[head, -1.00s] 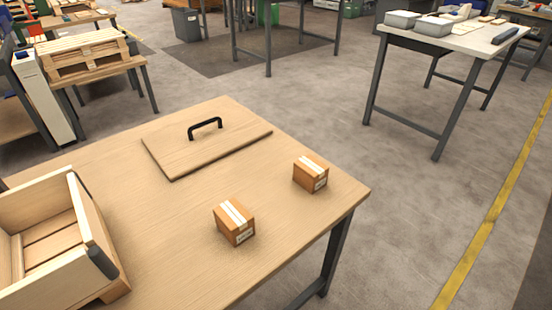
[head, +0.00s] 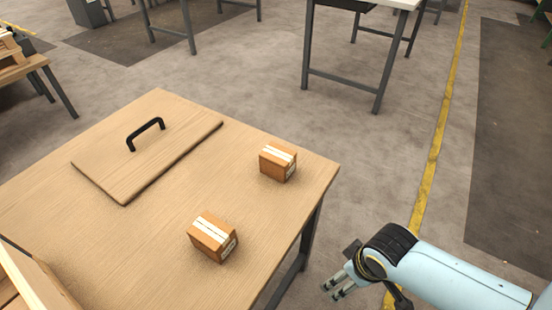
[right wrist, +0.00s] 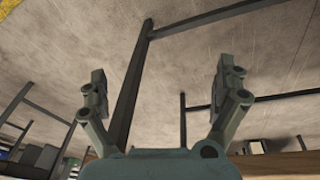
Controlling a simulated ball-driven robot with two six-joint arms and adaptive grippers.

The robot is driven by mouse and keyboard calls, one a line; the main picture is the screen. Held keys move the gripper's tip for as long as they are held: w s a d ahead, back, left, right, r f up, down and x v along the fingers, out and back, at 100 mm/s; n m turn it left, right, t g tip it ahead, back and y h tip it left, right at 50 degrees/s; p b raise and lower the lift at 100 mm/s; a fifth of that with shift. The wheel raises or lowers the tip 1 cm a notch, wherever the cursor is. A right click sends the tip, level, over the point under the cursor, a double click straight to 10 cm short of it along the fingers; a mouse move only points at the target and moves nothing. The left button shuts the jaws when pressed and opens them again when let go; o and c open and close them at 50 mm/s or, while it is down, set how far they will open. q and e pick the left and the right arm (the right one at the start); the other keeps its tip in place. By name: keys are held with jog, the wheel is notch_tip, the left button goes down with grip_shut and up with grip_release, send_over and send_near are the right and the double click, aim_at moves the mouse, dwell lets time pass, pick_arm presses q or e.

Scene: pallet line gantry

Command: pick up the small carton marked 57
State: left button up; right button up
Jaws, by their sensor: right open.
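Two small brown cartons with white tape stripes and a white label stand on the wooden table. The nearer carton (head: 213,238) is left of the table's right edge, and the farther carton (head: 278,162) is close to the far right corner. The printing on both labels is too small to read, so I cannot tell which is marked 57. My right gripper (head: 334,291) is off the table's right side, apart from both cartons. In the right wrist view it is open, with nothing between its fingers (right wrist: 158,92). My left gripper is not in view.
The wooden table (head: 150,240) bears a flat wooden lid (head: 105,175) with a black handle (head: 146,133). A wooden crate (head: 32,275) is at its left front. A white-topped bench (head: 402,4) stands beyond. The tabletop around the cartons is clear.

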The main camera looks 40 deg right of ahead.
jog(key=w+a+r+m, duration=0.1)
jog(key=w+r, duration=0.3)
jog(key=r, duration=0.5)
jog(key=w+r+m, duration=0.1)
jog(key=w+r, duration=0.3)
jog(key=r, duration=0.5)
jog(key=m+g+y, duration=0.1)
jog(key=m+g, duration=0.1)
jog(key=m, duration=1)
send_near(278, 153)
jog(key=shift+w+d+p, duration=0.15)
jog(key=shift+w+p, duration=0.1)
jog(key=shift+p, duration=0.2)
jog(key=shift+w+f, duration=0.1)
jog(key=shift+w, duration=0.1)
notch_tip(278, 153, down, 5)
jog(key=shift+r+b, duration=0.1)
jog(key=shift+b, duration=0.45)
jog(key=shift+s+a+f+b, duration=0.1)
jog(key=shift+s+f+b, duration=0.05)
jog(key=shift+f, duration=0.75)
jog(key=shift+s+a+f+b, duration=0.1)
jog(key=shift+s+f+b, duration=0.1)
jog(key=shift+f, duration=0.75)
jog(key=shift+s+f+b, duration=0.1)
jog(key=shift+f+b, duration=0.05)
jog(key=shift+f, duration=0.75)
jog(key=shift+w, duration=0.1)
jog(key=c, duration=1.5)
